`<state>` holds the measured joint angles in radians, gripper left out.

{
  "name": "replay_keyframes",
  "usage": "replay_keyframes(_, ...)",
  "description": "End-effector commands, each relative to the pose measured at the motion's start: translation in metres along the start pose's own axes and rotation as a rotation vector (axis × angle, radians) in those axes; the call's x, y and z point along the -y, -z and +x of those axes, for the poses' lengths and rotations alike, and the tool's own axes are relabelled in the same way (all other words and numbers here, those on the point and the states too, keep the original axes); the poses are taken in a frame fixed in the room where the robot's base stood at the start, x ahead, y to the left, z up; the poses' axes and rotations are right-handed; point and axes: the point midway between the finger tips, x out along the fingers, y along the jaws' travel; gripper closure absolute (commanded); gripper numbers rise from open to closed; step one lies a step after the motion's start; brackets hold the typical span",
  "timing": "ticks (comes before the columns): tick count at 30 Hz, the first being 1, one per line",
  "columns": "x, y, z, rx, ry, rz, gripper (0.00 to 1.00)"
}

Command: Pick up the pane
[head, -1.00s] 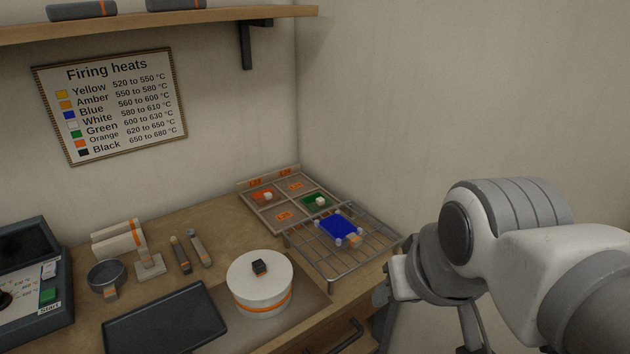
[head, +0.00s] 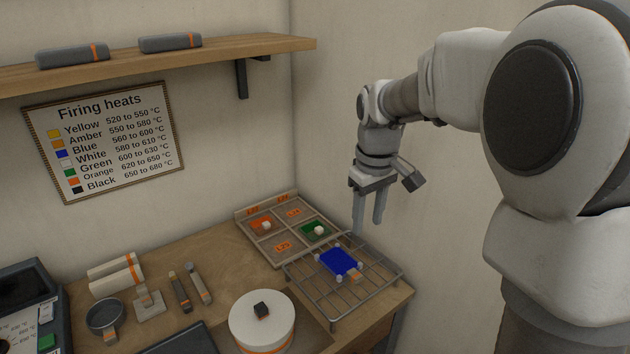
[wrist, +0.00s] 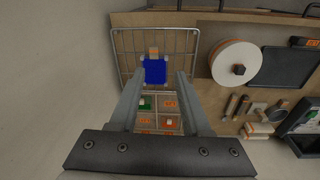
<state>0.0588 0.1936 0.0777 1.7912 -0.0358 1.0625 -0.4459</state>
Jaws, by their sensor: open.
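A blue pane (head: 339,262) lies on a wire rack (head: 318,307) at the right end of the bench, with small pale pieces at its corners and an orange-tan tab at its front edge. My gripper (head: 368,222) is open and empty, pointing down, above and behind the rack near the right wall. In the wrist view the blue pane (wrist: 155,71) appears between my open fingertips (wrist: 158,78), well below them. A green pane (head: 314,229) and an orange pane (head: 262,223), each with a small white block on it, lie in a labelled compartment tray (head: 276,237) behind the rack.
A round white lidded pot (head: 262,328) stands left of the rack. Tools (head: 180,292), a small dark pan (head: 104,315) and a control box (head: 30,310) lie further left. A wall shelf (head: 150,58) juts out above. The right wall is close to my gripper.

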Motion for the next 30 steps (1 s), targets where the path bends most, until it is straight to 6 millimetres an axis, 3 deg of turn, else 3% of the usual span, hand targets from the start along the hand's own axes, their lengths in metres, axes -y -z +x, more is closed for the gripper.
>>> replay_keyframes(3,-0.010,0.019,0.014,0.038,0.028,-0.048,0.53)
replay_keyframes(10,-0.019,0.037,0.035,0.070,0.057,-0.102,0.53)
replay_keyframes(17,-0.019,0.037,0.057,0.079,0.064,-0.111,0.53)
replay_keyframes(30,-0.013,0.030,0.145,0.079,0.063,-0.111,0.53)
